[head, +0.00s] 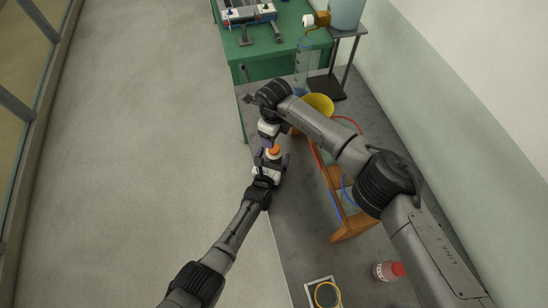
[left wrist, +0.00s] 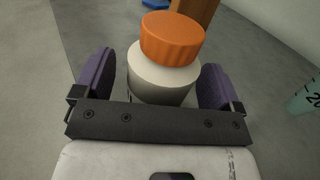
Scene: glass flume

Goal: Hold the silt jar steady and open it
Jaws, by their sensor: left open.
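The silt jar, a pale jar with a ribbed orange lid (head: 273,152), stands upright on the grey bench. In the left wrist view its lid (left wrist: 172,38) is on top of the pale body (left wrist: 160,80). My left gripper (head: 271,163) is open, with its purple fingers on either side of the jar body; small gaps seem to show between fingers and jar. The left gripper also shows in the left wrist view (left wrist: 160,82). My right gripper (head: 267,141) hangs just behind the lid in the head view; its fingers are too small and partly hidden to read.
A wooden rack (head: 345,228) with red and blue tubes stands right of the jar, partly behind my right arm. A yellow funnel-like vessel (head: 318,103) is behind it. A red-capped bottle (head: 388,271) and a white tray (head: 311,293) lie nearer. The bench's left edge is close to the jar.

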